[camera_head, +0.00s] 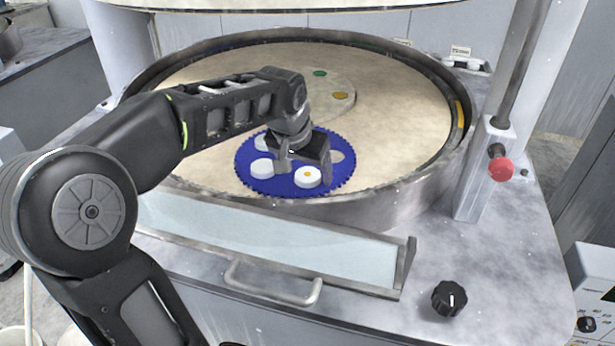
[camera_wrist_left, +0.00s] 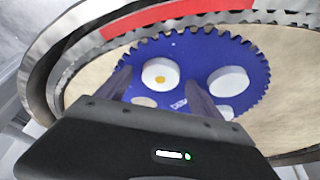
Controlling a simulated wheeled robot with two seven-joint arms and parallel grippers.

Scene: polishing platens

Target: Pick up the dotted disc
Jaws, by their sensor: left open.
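The dotted disc (camera_head: 307,178) is white with a yellow-orange dot on top. It lies on the blue toothed carrier (camera_head: 256,184), near the carrier's front edge. My left gripper (camera_head: 304,168) is open just above it, with its fingers pointing down. My right gripper is in neither view.
A plain white disc (camera_head: 262,168) lies to the left on the carrier, and another (camera_head: 263,143) is behind it, partly hidden. An empty round hole (camera_head: 336,157) shows at right. The raised rim (camera_head: 400,190) of the machine runs around the beige platen (camera_head: 400,100).

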